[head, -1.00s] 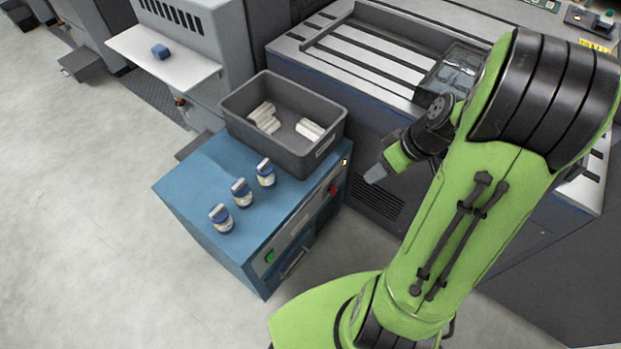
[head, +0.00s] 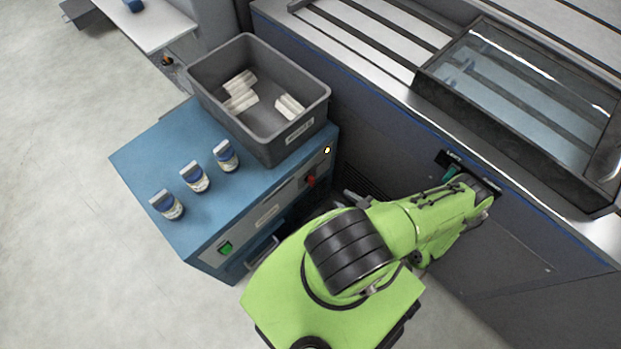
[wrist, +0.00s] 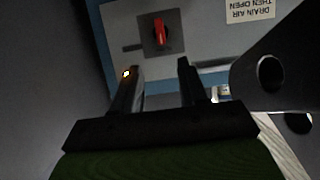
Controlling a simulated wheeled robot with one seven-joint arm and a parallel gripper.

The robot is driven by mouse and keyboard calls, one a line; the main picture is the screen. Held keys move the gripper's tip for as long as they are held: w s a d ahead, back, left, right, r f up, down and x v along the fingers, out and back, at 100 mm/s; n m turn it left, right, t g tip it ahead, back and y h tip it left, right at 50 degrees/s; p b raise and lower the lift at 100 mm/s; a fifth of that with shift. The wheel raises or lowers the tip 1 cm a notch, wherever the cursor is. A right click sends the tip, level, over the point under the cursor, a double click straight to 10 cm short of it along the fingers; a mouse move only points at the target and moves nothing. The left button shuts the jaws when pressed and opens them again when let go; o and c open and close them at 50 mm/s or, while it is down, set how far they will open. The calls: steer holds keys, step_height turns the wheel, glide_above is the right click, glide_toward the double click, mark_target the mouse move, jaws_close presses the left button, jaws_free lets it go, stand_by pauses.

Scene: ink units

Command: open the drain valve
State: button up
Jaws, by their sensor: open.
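A red handle (head: 311,181) sits on the front of the blue cabinet (head: 140,160). In the wrist view the red handle (wrist: 161,34) stands upright in the picture on a dark grey plate. An upside-down label (wrist: 250,10) beside it reads "DRAIN AIR THEN OPEN". No other marking shows whether this handle is the drain valve. My gripper (wrist: 158,67) is open and empty. Its two fingers point toward the cabinet front, just below the handle in the picture and apart from it. In the head view my arm hides most of the gripper.
A grey bin (head: 205,95) with white rolls and several small jars (head: 195,178) stand on the cabinet. A green switch (head: 226,248) is on its front. A teal handle (head: 450,173) is on the large machine at right. The floor at left is clear.

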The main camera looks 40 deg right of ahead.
mark_target(314, 182)
steer(key=b+x, duration=0.4)
steer(key=x, duration=1)
steer(key=shift+w+a+f+b, duration=0.1)
steer(key=shift+f+b, duration=0.05)
steer(key=shift+b, duration=0.25)
steer(key=c, duration=0.7)
steer(key=shift+c, duration=0.2)
steer(key=shift+y, duration=0.3)
steer(key=m+y, duration=0.1)
steer(key=m, duration=0.2)
steer(key=m+t+y, duration=0.1)
steer(key=m+y, duration=0.1)
steer(key=m, duration=0.1)
steer(key=d+m+y, duration=0.1)
steer(key=m+y, duration=0.1)
steer(key=m, duration=0.1)
steer(key=shift+f+m, duration=0.3)
steer(key=shift+t, duration=0.3)
